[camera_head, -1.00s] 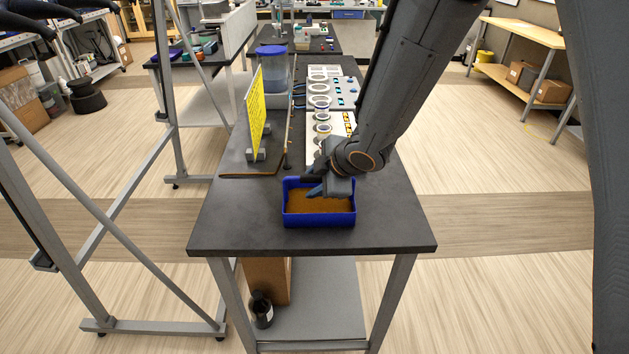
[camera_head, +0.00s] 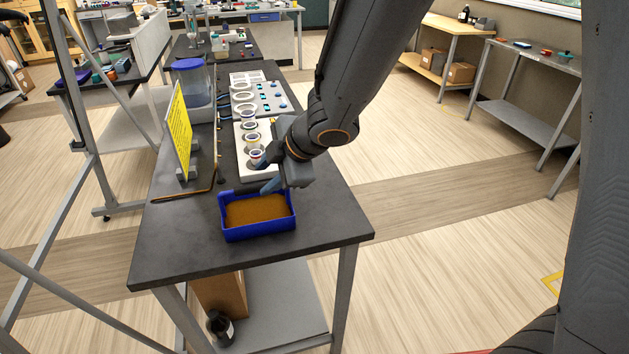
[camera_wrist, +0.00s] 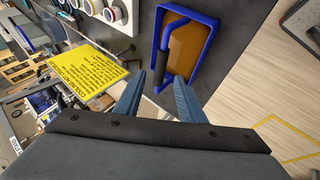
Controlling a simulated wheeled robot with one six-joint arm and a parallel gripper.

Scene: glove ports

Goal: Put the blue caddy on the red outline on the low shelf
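The blue caddy (camera_head: 258,233), an open tray with a brown inside, sits on the near end of the dark bench. In the wrist view the caddy (camera_wrist: 157,50) shows a blue bent handle with a dark grip along its left side. My gripper (camera_head: 268,187) is over the caddy's back edge. In the wrist view my gripper (camera_wrist: 160,77) is open, its blue fingertips apart near the dark grip; I cannot tell whether they straddle it. No red outline is clearly visible. A low grey shelf (camera_head: 287,305) lies under the bench.
A yellow sign (camera_head: 181,130) stands on the bench left of the caddy. Ringed ports and cups (camera_head: 250,125) line the bench behind. A cardboard box (camera_head: 222,292) and dark bottle (camera_head: 220,326) occupy the low shelf's left. A grey table (camera_head: 530,122) stands right; floor between is clear.

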